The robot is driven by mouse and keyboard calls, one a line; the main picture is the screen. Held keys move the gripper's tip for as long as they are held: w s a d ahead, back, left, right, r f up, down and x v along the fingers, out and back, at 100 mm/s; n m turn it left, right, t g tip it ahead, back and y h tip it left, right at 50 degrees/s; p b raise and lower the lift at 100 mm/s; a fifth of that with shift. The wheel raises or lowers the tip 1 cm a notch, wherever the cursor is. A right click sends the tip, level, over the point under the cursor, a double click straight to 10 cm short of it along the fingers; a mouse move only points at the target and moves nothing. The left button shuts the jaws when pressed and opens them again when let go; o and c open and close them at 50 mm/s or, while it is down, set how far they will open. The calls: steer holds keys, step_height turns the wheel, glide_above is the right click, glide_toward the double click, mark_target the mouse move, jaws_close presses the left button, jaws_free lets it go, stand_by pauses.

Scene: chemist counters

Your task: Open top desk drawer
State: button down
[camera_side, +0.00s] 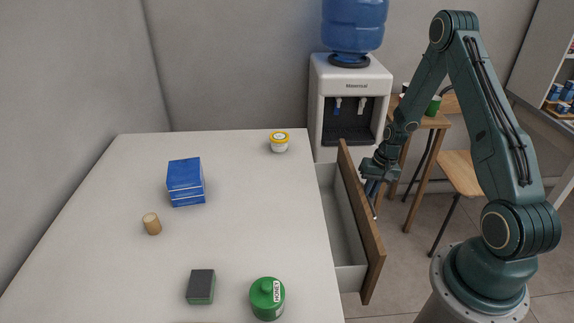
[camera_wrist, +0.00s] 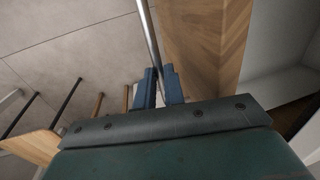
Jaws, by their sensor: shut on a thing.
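The top desk drawer (camera_side: 349,252) stands pulled out from the right side of the white desk (camera_side: 240,230), and its empty grey inside shows. Its wooden front (camera_side: 358,215) faces right; it also shows in the wrist view (camera_wrist: 208,40) with the drawer's inside to its right. My gripper (camera_side: 371,188) is at the outer face of that front, about midway along it. In the wrist view my blue fingers (camera_wrist: 160,88) are shut on a thin metal bar handle (camera_wrist: 148,35), which runs beside the wooden front.
On the desk are a blue box stack (camera_side: 186,182), a wooden cylinder (camera_side: 152,223), a dark sponge-like block (camera_side: 201,286), a green honey jar (camera_side: 267,297) and a yellow-lidded tub (camera_side: 279,141). A water dispenser (camera_side: 350,95) stands behind the drawer. A wooden chair (camera_side: 460,172) stands to the right.

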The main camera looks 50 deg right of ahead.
steer(key=s+d, duration=0.9)
steer(key=shift+s+d, duration=0.35)
steer(key=c, duration=1.5)
jaws_free()
steer(key=shift+s+d+r, duration=0.25)
steer(key=shift+r, duration=1.75)
steer(key=shift+s+d+r, duration=0.25)
steer(key=shift+s+r, duration=0.05)
steer(key=shift+r, duration=1.65)
steer(key=shift+s+d+r, duration=0.25)
steer(key=shift+r, duration=1.75)
steer(key=shift+c, duration=0.3)
